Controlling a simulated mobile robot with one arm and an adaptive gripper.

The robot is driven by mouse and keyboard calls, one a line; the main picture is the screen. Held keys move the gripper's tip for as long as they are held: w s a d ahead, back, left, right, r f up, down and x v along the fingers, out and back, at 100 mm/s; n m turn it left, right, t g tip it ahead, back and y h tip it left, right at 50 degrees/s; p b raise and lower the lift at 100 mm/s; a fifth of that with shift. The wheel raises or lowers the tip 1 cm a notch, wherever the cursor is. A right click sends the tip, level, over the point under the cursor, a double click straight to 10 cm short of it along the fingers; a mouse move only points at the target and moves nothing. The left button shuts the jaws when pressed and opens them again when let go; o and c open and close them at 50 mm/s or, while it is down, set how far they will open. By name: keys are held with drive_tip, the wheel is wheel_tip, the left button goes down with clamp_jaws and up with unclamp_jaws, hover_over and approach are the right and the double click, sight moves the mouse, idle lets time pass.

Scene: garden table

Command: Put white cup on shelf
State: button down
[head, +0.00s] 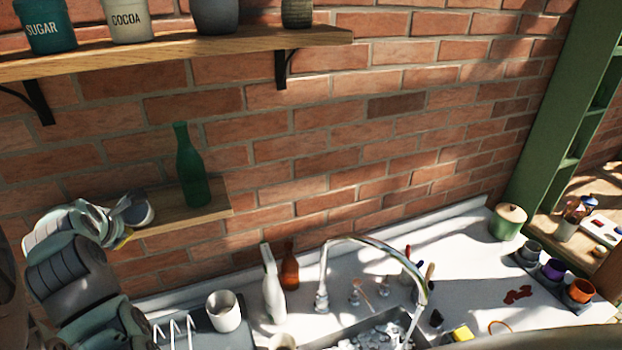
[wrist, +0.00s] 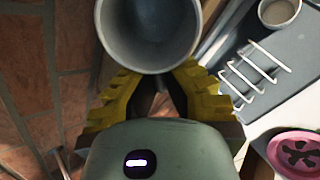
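A pale cup (wrist: 150,35), grey-white in shadow, fills the top middle of the wrist view with its open mouth facing the camera. My gripper (wrist: 157,78) has its yellow fingers on either side of the cup, their tips partly hidden behind it; they appear closed on its body. In the head view my gripper (head: 124,238) is at the left, at the lower wooden shelf (head: 212,204). Another white cup (head: 224,311) stands on the counter.
A green bottle (head: 190,170) stands on the lower shelf, right of my gripper. The upper shelf (head: 180,52) holds canisters and pots. Below are a white wire rack (head: 175,331), a white spray bottle (head: 272,290), a brown bottle (head: 290,268) and the tap (head: 360,240).

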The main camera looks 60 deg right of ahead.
drive_tip(key=c, duration=1.6)
unclamp_jaws()
drive_tip(key=shift+f, duration=0.15)
drive_tip(key=o, duration=0.5)
drive_tip(key=shift+c, duration=0.2)
drive_tip(key=p+v, duration=0.7)
drive_tip(key=v, duration=0.5)
drive_tip(key=shift+r+p, duration=0.25)
drive_tip(key=shift+p, duration=0.1)
